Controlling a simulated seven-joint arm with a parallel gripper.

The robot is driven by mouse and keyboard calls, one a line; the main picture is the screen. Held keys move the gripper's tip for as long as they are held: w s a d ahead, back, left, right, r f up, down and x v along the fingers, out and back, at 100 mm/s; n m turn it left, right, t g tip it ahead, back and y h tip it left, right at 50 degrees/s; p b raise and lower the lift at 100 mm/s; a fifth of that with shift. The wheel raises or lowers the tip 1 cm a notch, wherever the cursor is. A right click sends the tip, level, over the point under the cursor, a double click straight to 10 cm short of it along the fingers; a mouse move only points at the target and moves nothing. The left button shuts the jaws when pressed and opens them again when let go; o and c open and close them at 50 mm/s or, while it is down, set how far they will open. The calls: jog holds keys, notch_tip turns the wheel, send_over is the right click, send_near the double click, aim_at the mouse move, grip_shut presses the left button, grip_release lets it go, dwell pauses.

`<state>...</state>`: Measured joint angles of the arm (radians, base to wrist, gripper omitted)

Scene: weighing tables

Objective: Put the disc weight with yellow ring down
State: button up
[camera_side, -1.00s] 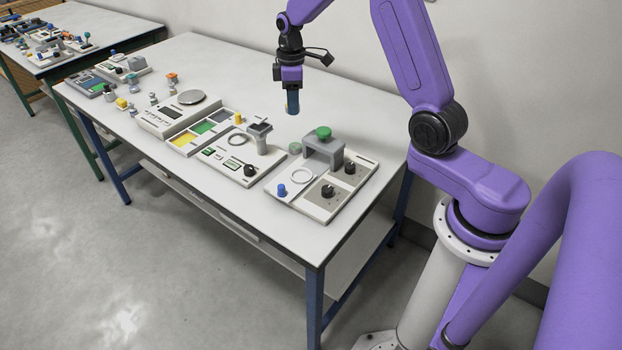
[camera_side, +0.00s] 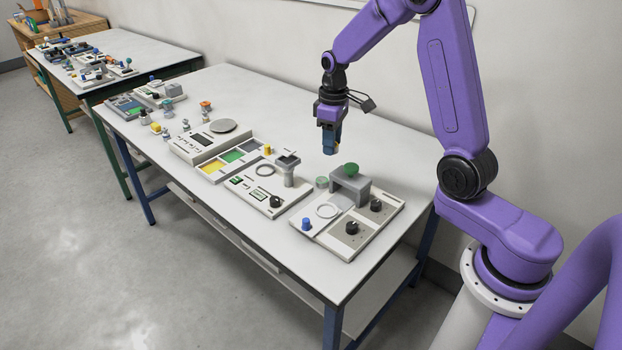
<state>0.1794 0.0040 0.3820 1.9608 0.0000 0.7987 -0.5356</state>
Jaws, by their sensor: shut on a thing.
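My gripper (camera_side: 330,149) points down above the back part of the white table (camera_side: 290,101), behind the devices. It is shut on the disc weight with yellow ring; only a small yellowish bit shows at the blue fingertips, and the fingers hide most of it. The held weight appears a little above the tabletop, though the exact gap is hard to tell.
A scale with a round plate (camera_side: 223,125) and coloured pads (camera_side: 231,157) lie left. The back tabletop is clear.

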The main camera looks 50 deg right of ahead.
jog(key=w+d+f+n, duration=0.3)
jog(key=w+n, duration=0.5)
jog(key=n, duration=0.9)
send_over(307, 172)
jog(key=shift+f, duration=2.45)
jog(key=shift+f, duration=4.8)
jog(key=shift+f, duration=0.15)
jog(key=o, duration=1.2)
